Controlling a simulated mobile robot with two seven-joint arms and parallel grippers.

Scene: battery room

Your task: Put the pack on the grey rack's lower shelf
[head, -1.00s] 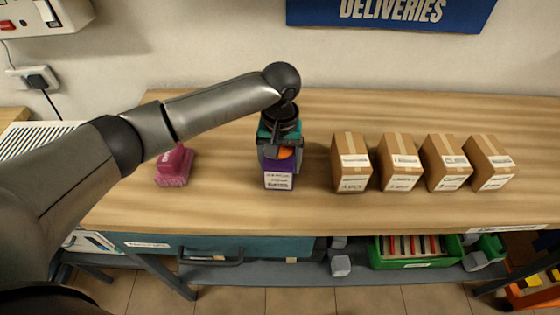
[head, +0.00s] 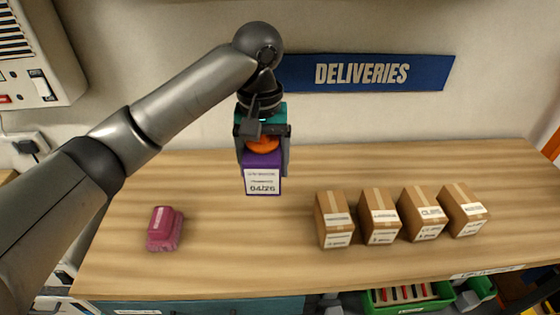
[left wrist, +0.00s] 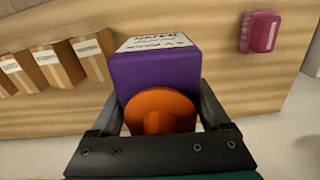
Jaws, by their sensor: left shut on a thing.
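The pack is a purple box (head: 262,179) with an orange knob on top and a white label reading 04/26 on its front. My left gripper (head: 263,160) is shut on it, a finger on each side, and holds it upright above the wooden table. In the left wrist view the purple pack (left wrist: 155,75) sits between the two dark fingers, with its orange knob (left wrist: 160,110) nearest the camera. A grey rack is not clearly seen. My right gripper is not in view.
Several labelled cardboard boxes (head: 380,217) stand in a row on the table (head: 230,260), right of centre. Below the front edge are a green crate (head: 410,305) and a teal case (head: 210,308). A blue DELIVERIES sign (head: 365,73) hangs behind.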

